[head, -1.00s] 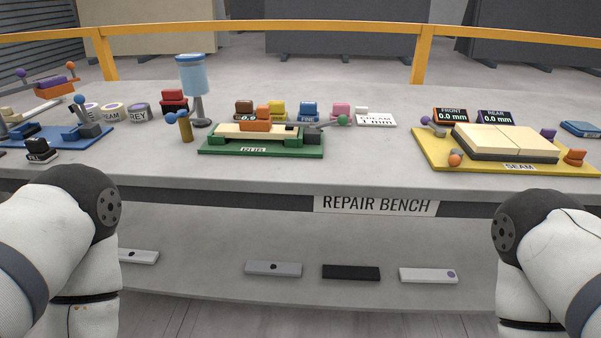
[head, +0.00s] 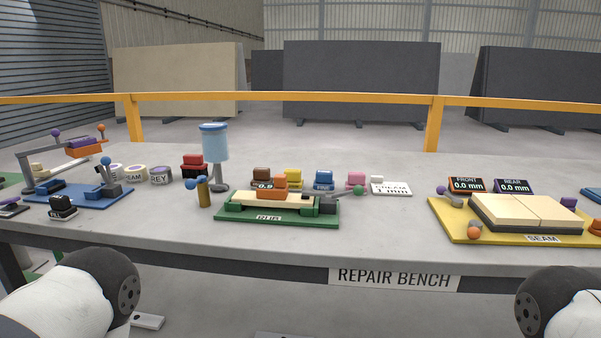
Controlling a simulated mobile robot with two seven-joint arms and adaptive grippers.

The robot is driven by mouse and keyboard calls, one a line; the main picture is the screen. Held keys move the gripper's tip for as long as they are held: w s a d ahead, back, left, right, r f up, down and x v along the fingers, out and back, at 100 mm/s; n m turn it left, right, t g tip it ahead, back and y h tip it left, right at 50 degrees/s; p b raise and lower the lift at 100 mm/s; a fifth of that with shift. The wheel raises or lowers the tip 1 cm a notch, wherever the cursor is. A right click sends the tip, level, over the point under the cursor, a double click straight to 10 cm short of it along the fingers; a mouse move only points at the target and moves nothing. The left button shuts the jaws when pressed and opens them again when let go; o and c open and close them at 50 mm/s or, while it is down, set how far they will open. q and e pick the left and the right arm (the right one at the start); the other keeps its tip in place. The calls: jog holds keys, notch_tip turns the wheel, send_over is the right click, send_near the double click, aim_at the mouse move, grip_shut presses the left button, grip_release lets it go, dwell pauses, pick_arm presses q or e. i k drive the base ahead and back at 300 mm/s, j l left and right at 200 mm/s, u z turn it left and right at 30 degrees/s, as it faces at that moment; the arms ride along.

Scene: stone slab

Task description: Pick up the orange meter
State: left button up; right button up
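An orange block (head: 280,187) sits on the pale bar of the green fixture (head: 230,211) in the middle of the bench. At the right, an orange-edged display (head: 466,185) reads FRONT 0.0 mm and stands behind the yellow SEAM board (head: 449,228). I cannot tell which of these is the orange meter. Neither gripper is in view; only parts of my arms show at the lower left and lower right.
A purple-edged REAR display (head: 514,186) stands beside the FRONT one. Bare bench lies between the green and yellow boards. An orange rail (head: 330,97) runs behind.

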aim_at(279, 190)
jog(key=i+u, duration=0.4)
jog(key=i, duration=0.6)
